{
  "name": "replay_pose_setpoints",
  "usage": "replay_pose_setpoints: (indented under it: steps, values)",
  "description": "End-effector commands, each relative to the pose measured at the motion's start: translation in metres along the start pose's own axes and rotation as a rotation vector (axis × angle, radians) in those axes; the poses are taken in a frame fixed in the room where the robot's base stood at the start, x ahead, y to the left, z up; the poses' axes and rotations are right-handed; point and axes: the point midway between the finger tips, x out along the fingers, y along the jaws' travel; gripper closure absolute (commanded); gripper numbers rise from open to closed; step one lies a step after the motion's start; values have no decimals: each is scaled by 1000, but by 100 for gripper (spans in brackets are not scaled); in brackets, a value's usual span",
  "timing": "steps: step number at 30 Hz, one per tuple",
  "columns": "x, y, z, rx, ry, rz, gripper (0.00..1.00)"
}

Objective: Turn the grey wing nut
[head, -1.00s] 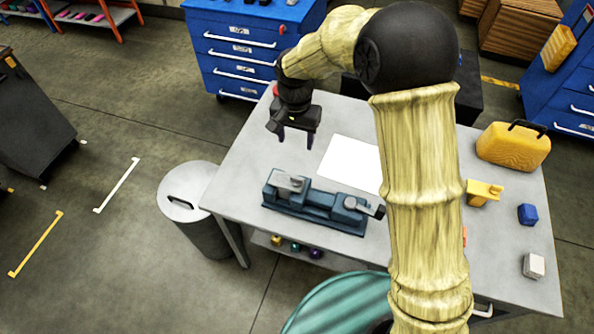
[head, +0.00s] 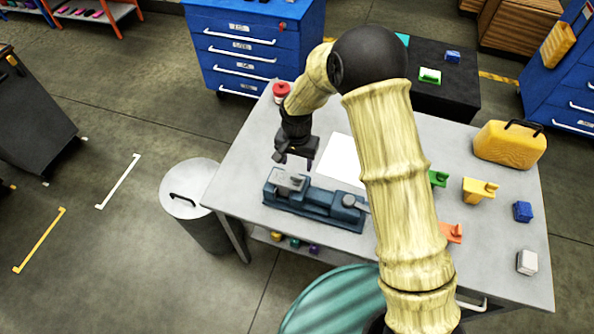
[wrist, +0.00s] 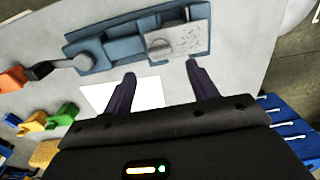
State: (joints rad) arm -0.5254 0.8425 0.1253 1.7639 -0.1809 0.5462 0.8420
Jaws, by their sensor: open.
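A blue jig (head: 318,205) lies along the front of the grey table, with a light grey plate at its left end. The grey wing nut (wrist: 160,43) appears on that plate in the wrist view; in the head view it is too small to make out clearly. My gripper (head: 293,162) is above and just behind the plate end of the jig, pointing down. In the wrist view my gripper (wrist: 161,71) shows two dark fingers spread apart with nothing between them. The fingertips lie short of the wing nut, apart from it.
A round grey knob (wrist: 83,63) is at the jig's other end. A white sheet (head: 338,158) lies behind the jig. A red-topped object (head: 281,92), yellow case (head: 509,144), yellow block (head: 477,190) and blue block (head: 522,212) stand on the table. A bin (head: 192,190) stands left.

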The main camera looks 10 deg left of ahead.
Motion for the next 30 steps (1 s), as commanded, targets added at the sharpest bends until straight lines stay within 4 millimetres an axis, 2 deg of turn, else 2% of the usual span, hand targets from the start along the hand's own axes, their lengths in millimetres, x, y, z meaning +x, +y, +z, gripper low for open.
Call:
replay_pose_setpoints:
  steps: [9, 13, 18, 25, 26, 30]
  values:
    - [46, 1, 1, -1, -3, 3, 42]
    - [61, 1, 0, 3, -2, 2, 42]
    - [70, 1, 0, 2, 0, 1, 42]
    - [70, 1, 0, 0, 0, 0, 42]
    - [70, 1, 0, 0, 0, 0, 44]
    - [70, 1, 0, 0, 0, 0, 71]
